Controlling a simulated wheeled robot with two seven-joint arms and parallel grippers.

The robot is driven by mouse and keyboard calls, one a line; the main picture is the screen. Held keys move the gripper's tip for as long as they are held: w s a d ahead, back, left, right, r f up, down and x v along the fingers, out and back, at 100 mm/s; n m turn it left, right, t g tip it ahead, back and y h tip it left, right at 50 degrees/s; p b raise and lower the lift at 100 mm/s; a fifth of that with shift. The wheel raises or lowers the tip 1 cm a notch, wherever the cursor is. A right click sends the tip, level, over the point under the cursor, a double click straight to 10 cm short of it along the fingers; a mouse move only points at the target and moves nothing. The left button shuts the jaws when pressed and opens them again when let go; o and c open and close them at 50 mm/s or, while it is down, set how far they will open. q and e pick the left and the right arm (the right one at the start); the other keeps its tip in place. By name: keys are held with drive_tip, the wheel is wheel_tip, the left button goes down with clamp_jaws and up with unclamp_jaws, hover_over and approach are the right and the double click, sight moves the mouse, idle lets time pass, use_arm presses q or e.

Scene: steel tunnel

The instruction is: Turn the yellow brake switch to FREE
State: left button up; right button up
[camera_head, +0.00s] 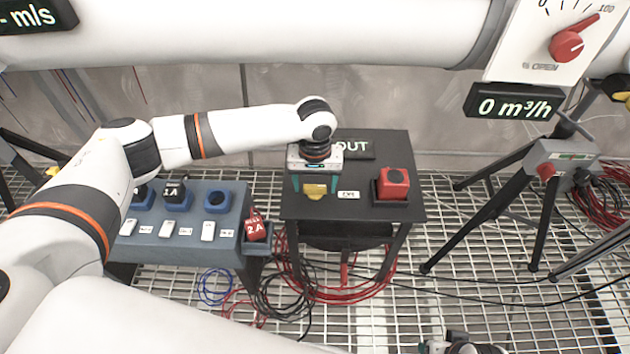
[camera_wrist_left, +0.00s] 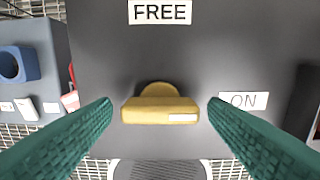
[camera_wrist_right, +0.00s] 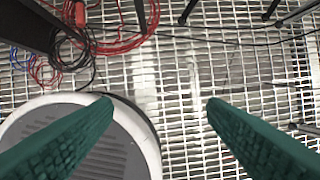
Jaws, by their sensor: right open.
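The yellow brake switch (camera_wrist_left: 160,112) sits on a dark panel, its bar lying crosswise in the left wrist view, with the white mark at the end towards the ON label (camera_wrist_left: 243,101). The FREE label (camera_wrist_left: 160,12) is at the top of that view. The switch also shows in the head view (camera_head: 315,191) on the dark table, just below my left gripper (camera_head: 315,182). My left gripper (camera_wrist_left: 160,107) is open, one finger on each side of the bar, with gaps at both ends. My right gripper (camera_wrist_right: 158,102) is open and empty above the grating floor.
On the same table stand a red block (camera_head: 393,183) and an OUT sign (camera_head: 354,145). A blue-grey bench (camera_head: 228,242) with sockets and a red 2A block (camera_head: 256,226) is to the left. Cables (camera_head: 340,290) lie below. A tripod (camera_head: 500,222) stands right.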

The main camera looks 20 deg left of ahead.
use_arm(q)
drive_tip(key=c, duration=0.8)
